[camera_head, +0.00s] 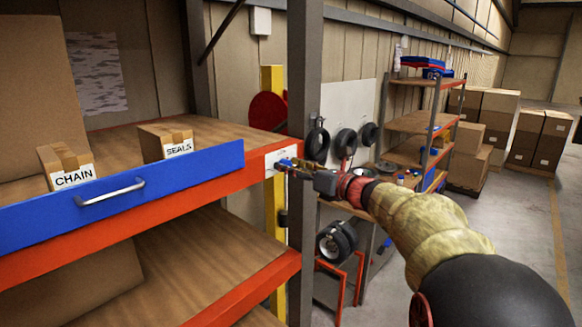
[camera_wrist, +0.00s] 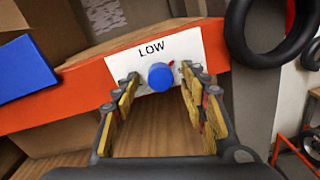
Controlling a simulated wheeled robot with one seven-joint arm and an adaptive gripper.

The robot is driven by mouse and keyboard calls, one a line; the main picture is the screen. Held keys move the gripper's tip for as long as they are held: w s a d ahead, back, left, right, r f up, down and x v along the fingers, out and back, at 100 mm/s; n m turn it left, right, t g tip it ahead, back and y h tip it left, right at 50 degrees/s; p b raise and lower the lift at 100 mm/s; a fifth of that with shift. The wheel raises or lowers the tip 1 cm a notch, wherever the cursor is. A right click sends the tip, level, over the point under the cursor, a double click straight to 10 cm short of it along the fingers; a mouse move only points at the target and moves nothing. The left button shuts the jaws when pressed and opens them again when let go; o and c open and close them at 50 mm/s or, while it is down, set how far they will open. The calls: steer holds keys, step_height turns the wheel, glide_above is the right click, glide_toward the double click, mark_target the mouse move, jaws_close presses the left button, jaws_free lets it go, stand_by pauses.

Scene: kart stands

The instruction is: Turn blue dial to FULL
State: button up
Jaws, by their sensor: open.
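The blue dial (camera_wrist: 160,77) sits on a white plate (camera_wrist: 190,42) fixed to the orange shelf edge. The label LOW shows above it, and a small red mark shows at the dial's upper right. In the head view the dial (camera_head: 284,163) is small and partly covered by my gripper (camera_head: 290,166). In the wrist view my gripper (camera_wrist: 163,83) is open, with one finger on each side of the dial. A gap shows between each finger and the dial. No FULL label is visible.
A blue drawer front (camera_head: 120,195) with a metal handle is left of the plate. Boxes marked CHAIN (camera_head: 66,165) and SEALS (camera_head: 165,142) stand on the shelf. A grey post (camera_head: 303,90) rises right beside the plate. Black tyres (camera_head: 318,143) hang behind.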

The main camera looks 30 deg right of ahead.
steer(key=shift+c, duration=1.3)
steer(key=c, duration=0.7)
jaws_close()
